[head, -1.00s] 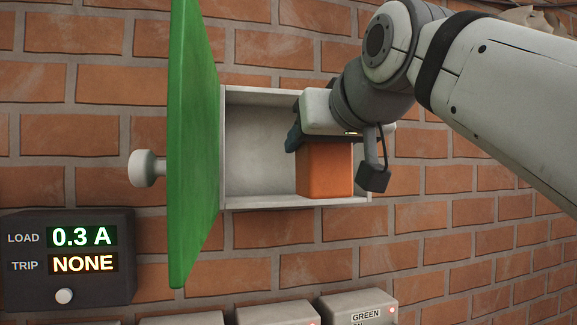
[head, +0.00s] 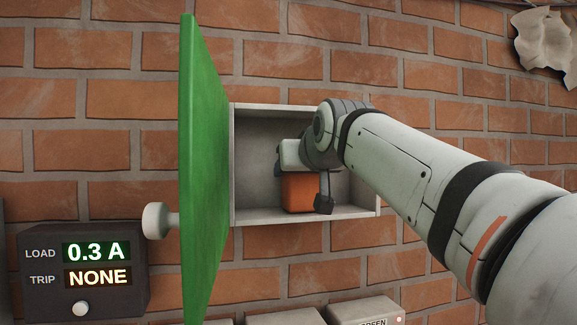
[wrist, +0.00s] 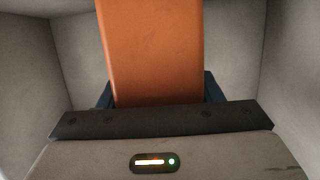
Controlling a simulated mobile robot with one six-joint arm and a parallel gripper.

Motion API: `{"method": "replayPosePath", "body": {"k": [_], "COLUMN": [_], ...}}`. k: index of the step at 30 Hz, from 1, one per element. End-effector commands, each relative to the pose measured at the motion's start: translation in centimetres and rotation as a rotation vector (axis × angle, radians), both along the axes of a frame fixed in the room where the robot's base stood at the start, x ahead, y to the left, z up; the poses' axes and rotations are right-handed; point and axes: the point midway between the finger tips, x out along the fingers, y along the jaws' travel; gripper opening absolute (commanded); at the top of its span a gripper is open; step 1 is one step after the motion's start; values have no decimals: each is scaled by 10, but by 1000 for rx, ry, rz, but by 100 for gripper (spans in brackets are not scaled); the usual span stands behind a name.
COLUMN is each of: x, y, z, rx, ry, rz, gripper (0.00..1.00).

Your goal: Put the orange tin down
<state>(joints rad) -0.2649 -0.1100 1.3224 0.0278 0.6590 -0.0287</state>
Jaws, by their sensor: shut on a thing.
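The orange tin (head: 299,193) is inside a pale box-shaped wall compartment (head: 355,211) in the head view, low in it and close to its floor. I cannot tell if it touches the floor. My gripper (head: 281,166) is shut on the tin's upper part, and my arm reaches in from the right. In the wrist view the orange tin (wrist: 155,50) stands out between the dark fingers (wrist: 160,97), with pale walls on both sides. The fingertips are mostly hidden behind the tin.
A green door (head: 200,170) with a white knob (head: 155,220) stands open at the compartment's left. A dark panel (head: 45,285) reads LOAD 0.3 A and TRIP NONE. Grey boxes (head: 365,308) line the bottom. The compartment's left part is free.

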Motion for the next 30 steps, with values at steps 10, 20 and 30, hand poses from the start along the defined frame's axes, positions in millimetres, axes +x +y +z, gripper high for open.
{"method": "replayPosePath", "body": {"k": [10,20,30], "x": [0,0,-27], "y": [-1,-2,-9], "z": [-1,-1,7], "rx": [0,0,1], "ry": [0,0,-3], "rz": [-2,-3,-2], "gripper": [65,81,81]}}
